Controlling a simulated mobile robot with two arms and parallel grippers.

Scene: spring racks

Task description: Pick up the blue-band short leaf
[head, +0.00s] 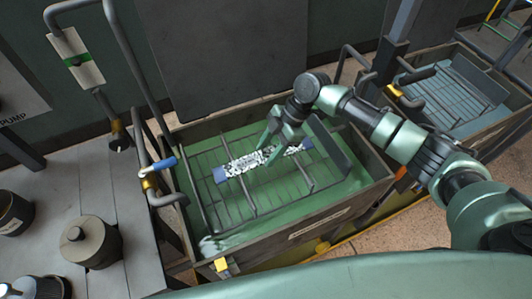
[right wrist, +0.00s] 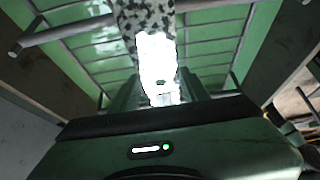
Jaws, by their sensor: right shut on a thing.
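The blue-band short leaf (head: 240,164) is a speckled black-and-white strip with a blue band at each end. It lies across the middle of the wire rack in the near tank, and I cannot tell whether it touches the rack. My right gripper (head: 271,154) comes down from above and is shut on the strip near its middle. In the right wrist view the speckled strip (right wrist: 143,16) runs away from between the fingers (right wrist: 160,97), and part of it is glared white. My left gripper is not in view.
The near tank (head: 310,221) holds green liquid and a wire rack (head: 207,190). A blue-handled lever (head: 164,164) stands at its left rim. A second tank (head: 480,122) with a rack is at the right. A dark pot (head: 90,243) stands on the left bench.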

